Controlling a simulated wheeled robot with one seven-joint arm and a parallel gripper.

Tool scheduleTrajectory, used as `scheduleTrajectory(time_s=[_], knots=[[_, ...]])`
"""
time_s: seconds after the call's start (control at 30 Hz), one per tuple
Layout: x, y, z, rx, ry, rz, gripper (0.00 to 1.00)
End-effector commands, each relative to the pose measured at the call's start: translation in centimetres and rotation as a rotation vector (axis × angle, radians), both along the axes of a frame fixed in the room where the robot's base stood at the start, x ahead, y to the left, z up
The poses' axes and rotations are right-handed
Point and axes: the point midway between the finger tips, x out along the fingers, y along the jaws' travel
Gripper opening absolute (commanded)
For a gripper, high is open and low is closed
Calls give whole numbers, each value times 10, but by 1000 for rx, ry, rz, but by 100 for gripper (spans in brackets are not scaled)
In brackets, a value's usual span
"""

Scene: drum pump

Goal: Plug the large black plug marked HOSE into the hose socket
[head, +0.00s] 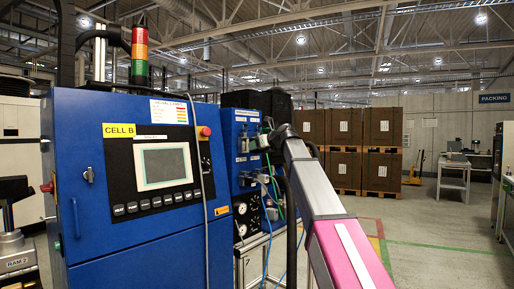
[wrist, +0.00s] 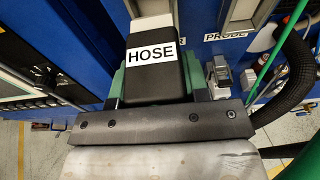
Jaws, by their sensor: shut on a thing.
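The large black plug (wrist: 152,88) with its white HOSE label fills the middle of the wrist view. My gripper (wrist: 155,78) is shut on it, with a green finger on each side. The plug's far end points toward the blue panel (wrist: 92,50) of the machine. I cannot make out the hose socket, nor tell whether the plug touches it.
A PROBE label (wrist: 225,34) and a small grey-white connector (wrist: 219,74) are right of the plug. A thick black corrugated hose (wrist: 292,85) and green hoses run close by on the right. The blue CELL B cabinet (head: 95,200) stands left of my arm.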

Motion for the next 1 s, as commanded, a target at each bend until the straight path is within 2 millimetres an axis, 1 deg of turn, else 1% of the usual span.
scheduleTrajectory(time_s=[1.0], knots=[[12, 16, 0, 0, 0, 0, 14]])
